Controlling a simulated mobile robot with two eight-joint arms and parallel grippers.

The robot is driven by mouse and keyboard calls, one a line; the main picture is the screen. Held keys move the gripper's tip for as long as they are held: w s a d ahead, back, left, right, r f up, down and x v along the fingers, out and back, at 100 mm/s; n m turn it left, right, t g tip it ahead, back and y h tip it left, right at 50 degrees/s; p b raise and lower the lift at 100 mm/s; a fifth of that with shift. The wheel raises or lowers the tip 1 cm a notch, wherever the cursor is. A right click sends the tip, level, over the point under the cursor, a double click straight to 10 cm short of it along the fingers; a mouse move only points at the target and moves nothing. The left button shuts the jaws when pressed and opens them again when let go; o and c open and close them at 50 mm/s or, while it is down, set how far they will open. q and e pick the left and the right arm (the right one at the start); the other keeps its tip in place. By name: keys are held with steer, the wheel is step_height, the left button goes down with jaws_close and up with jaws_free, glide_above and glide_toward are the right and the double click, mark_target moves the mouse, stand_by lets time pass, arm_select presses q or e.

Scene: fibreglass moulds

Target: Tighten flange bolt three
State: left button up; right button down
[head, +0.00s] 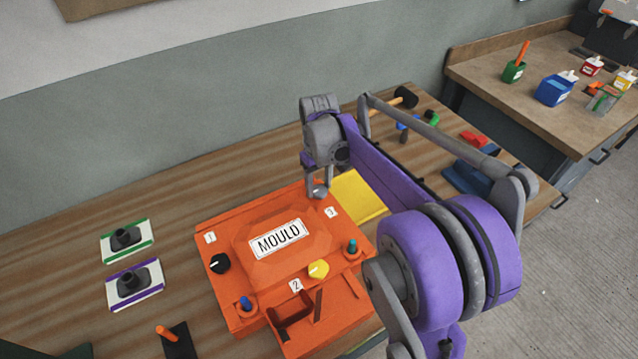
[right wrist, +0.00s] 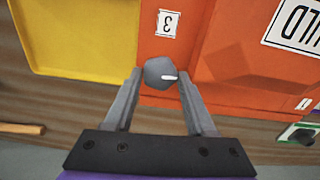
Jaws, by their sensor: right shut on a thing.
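The orange mould (head: 220,232) lies on the wooden bench with a MOULD plate (head: 278,239) on its raised middle. Flange bolt three is a grey knob (head: 320,193) at the mould's far corner, beside the label 3 (head: 331,212). My right gripper (head: 318,186) reaches down over it and is shut on it. In the right wrist view the grey bolt (right wrist: 158,74) sits between the fingertips, its white mark pointing right; the label 3 (right wrist: 167,23) appears upside down. A black knob (head: 219,263) is near label 1 and a yellow knob (head: 319,268) near label 2. My left gripper is out of view.
Two cards with dark pieces, green-edged (head: 143,228) and purple-edged (head: 150,291), lie left. A black-headed mallet (head: 405,97) and blue item (head: 466,178) lie farther back. A second bench (head: 500,98) holds several containers.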

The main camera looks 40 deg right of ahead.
steer(key=shift+c, duration=1.1)
jaws_free()
